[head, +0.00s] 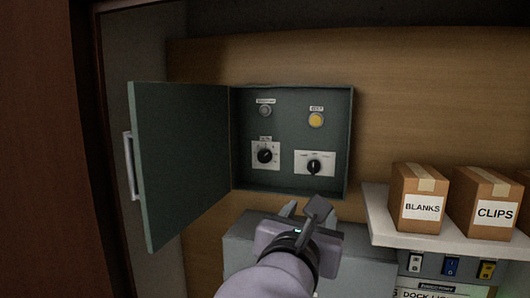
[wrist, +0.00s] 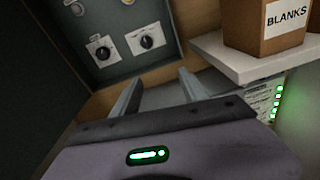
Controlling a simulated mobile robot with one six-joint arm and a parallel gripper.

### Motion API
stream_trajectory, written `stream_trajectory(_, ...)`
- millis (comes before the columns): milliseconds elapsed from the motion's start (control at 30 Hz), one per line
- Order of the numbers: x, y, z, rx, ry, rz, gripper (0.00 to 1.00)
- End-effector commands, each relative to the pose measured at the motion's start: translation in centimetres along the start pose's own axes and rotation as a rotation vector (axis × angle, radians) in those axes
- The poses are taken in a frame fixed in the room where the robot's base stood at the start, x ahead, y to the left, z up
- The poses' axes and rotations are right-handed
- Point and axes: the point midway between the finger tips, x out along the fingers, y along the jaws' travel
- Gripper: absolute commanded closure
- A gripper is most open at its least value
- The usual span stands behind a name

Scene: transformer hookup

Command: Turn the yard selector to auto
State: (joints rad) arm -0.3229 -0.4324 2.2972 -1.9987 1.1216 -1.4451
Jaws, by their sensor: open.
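An open grey-green control box (head: 291,100) hangs on the wooden wall. Inside it are two black rotary knobs on white plates. The left knob (head: 264,155) is at lower left, and the right knob (head: 313,166) is at lower right. Their labels are too small to read, so I cannot tell which is the yard selector. In the wrist view the left knob (wrist: 102,53) and the right knob (wrist: 146,41) show at the top. My gripper (head: 303,208) is below the box's lower edge, apart from both knobs. In the wrist view its fingers (wrist: 158,90) are spread with nothing between them.
The box door (head: 182,160) stands open to the left, with a pale handle. A yellow button (head: 316,120) and a small grey one sit above the knobs. A white shelf (head: 440,239) with cartons is at right, above several switches.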

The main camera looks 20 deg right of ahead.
Motion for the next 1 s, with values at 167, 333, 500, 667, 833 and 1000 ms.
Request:
stream_trajectory(167, 0.7, 1.8, 2.9, -0.129, -0.072, 0.036, 0.48)
stream_trajectory(333, 5.0, 1.7, 2.9, -0.128, -0.069, 0.030, 0.48)
stream_trajectory(500, 10.3, 1.9, 3.3, -0.126, -0.067, 0.032, 0.48)
stream_trajectory(667, 14.4, 2.1, 3.5, -0.123, -0.066, 0.034, 0.48)
stream_trajectory(833, 16.7, 2.3, 3.7, -0.122, -0.068, 0.037, 0.48)
stream_trajectory(1000, 17.3, 2.3, 3.7, -0.121, -0.068, 0.038, 0.48)
